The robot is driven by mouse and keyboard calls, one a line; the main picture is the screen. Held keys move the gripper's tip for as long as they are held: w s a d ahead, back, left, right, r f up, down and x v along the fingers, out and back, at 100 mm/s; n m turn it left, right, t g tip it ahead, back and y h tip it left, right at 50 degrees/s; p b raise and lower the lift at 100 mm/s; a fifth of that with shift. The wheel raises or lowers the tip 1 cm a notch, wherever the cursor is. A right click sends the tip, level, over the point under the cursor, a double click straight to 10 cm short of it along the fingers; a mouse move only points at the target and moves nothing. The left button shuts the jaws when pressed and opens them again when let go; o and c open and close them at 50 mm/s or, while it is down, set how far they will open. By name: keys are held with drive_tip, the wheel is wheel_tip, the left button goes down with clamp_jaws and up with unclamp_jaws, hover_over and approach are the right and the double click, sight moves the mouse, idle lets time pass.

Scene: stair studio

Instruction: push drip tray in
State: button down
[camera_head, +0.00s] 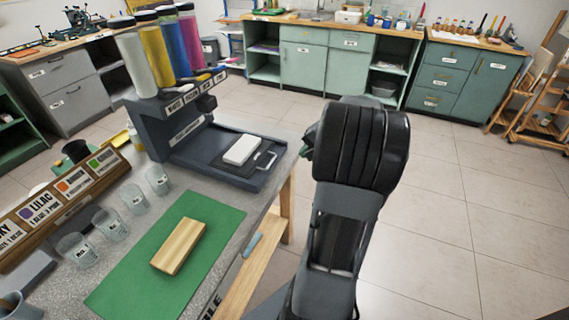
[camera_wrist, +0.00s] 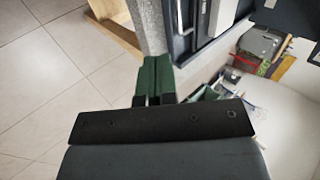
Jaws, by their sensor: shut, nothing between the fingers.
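The drip tray (camera_head: 211,161) is a dark, flat tray at the base of the dark dispenser (camera_head: 170,122). In the wrist view a dark edge, likely the tray (camera_wrist: 183,42), runs up from near my fingertips. My gripper (camera_wrist: 157,62) has green fingers held together, with nothing between them. It is close beside the table edge and the dark edge; I cannot tell whether it touches. In the head view my arm hides most of the gripper, with a green bit (camera_head: 306,149) showing right of the tray.
Several coloured bottles (camera_head: 157,52) stand on the dispenser. A green mat (camera_head: 205,250) with a wooden block (camera_head: 179,246) lies in front, with clear cups (camera_head: 157,179) to its left. The table's right edge (camera_head: 252,240) is near my arm. The tiled floor (camera_head: 450,200) to the right is free.

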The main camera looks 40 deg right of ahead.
approach(271, 166)
wheel_tip(271, 166, down, 4)
drive_tip(key=shift+w+a+f, duration=0.15)
drive_tip(key=shift+w+a, duration=0.2)
drive_tip(key=shift+w, duration=0.25)
drive_tip(key=shift+w+a+f, duration=0.1)
drive_tip(key=shift+w+a, duration=0.2)
drive_tip(key=shift+w, duration=0.25)
drive_tip(key=shift+w+a+f+p, duration=0.15)
drive_tip(key=shift+w+a+p, duration=0.2)
drive_tip(key=shift+w, duration=0.3)
